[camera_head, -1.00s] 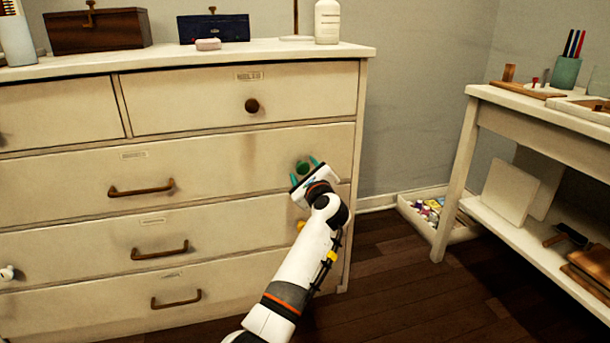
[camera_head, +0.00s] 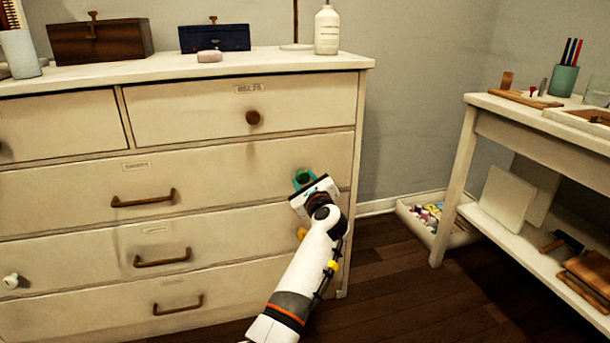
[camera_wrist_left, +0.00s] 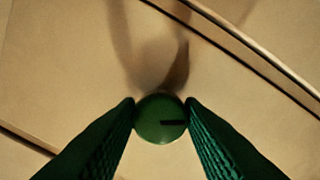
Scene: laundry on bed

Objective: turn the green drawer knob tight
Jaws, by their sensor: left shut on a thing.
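The green drawer knob (camera_head: 304,177) is on the right side of the dresser's second drawer row in the head view. It is round, with a dark line on its face running from near the middle to the right edge in the left wrist view (camera_wrist_left: 158,122). My left gripper (camera_head: 305,178) is at the knob, its green fingers on either side. In the left wrist view the left fingertips (camera_wrist_left: 160,115) touch the knob's two sides, shut on it. The fingers and hand hide part of the knob in the head view. My right gripper is not in view.
The cream dresser (camera_head: 220,175) carries a brown box (camera_head: 100,42), a blue box (camera_head: 215,38), a pink bar (camera_head: 209,56) and a white bottle (camera_head: 327,30). A side table (camera_head: 540,122) stands at right. An open low tray (camera_head: 440,222) lies on the floor between them.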

